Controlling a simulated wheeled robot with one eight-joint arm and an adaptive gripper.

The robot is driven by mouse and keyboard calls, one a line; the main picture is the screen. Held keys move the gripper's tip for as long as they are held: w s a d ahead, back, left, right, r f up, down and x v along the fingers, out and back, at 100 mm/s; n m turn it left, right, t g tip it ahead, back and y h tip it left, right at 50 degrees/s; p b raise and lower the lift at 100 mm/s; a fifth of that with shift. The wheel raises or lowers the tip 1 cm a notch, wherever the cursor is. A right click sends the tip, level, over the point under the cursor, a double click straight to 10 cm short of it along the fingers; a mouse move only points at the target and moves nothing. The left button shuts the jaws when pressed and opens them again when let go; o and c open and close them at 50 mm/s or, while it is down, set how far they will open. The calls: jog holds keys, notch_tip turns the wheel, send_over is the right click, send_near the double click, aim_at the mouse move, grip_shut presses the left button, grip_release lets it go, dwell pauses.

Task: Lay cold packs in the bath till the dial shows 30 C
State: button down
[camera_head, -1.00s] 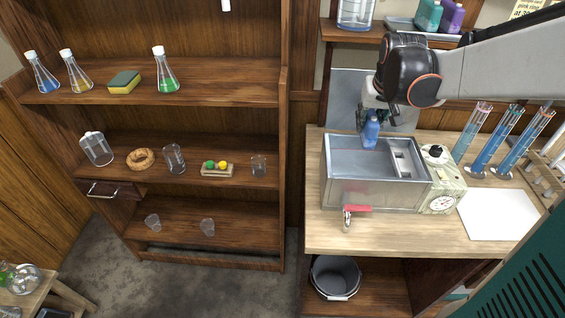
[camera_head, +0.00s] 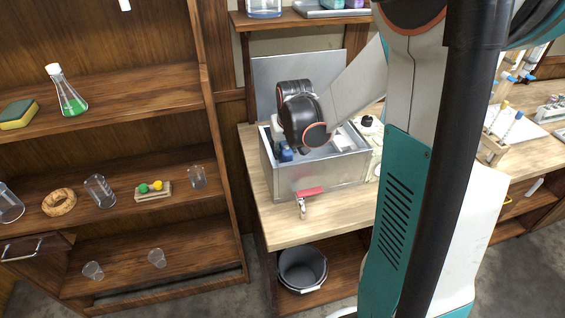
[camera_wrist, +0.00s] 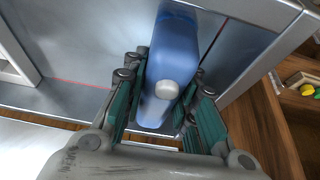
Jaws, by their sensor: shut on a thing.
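The metal bath (camera_head: 318,181) stands on the wooden bench, open at the top, with a red-handled tap (camera_head: 310,192) at its front. My gripper (camera_head: 287,151) is down inside the bath's left part. It is shut on a blue cold pack (camera_head: 286,155). In the wrist view the cold pack (camera_wrist: 178,60) stands between the two teal-padded fingers (camera_wrist: 170,80), with a pale round cap toward me. I cannot tell whether it touches the bath floor. The control box (camera_head: 374,143) with its black knob (camera_head: 367,121) shows at the bath's right; my body hides the dial.
A shelf unit (camera_head: 130,176) with glassware stands close on the left. A grey bucket (camera_head: 302,269) sits under the bench. A shelf (camera_head: 300,18) hangs above the bath. Bare bench (camera_head: 285,232) lies in front of the bath.

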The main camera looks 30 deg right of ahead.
jog(key=shift+f+b, duration=0.75)
jog(key=shift+f, duration=1.55)
jog(key=shift+f, duration=0.2)
jog(key=c, duration=1.6)
grip_release()
jog(key=shift+o, duration=0.2)
jog(key=shift+r, duration=0.2)
jog(key=p+v, duration=0.4)
jog(key=v, duration=0.8)
jog(key=shift+s, duration=0.1)
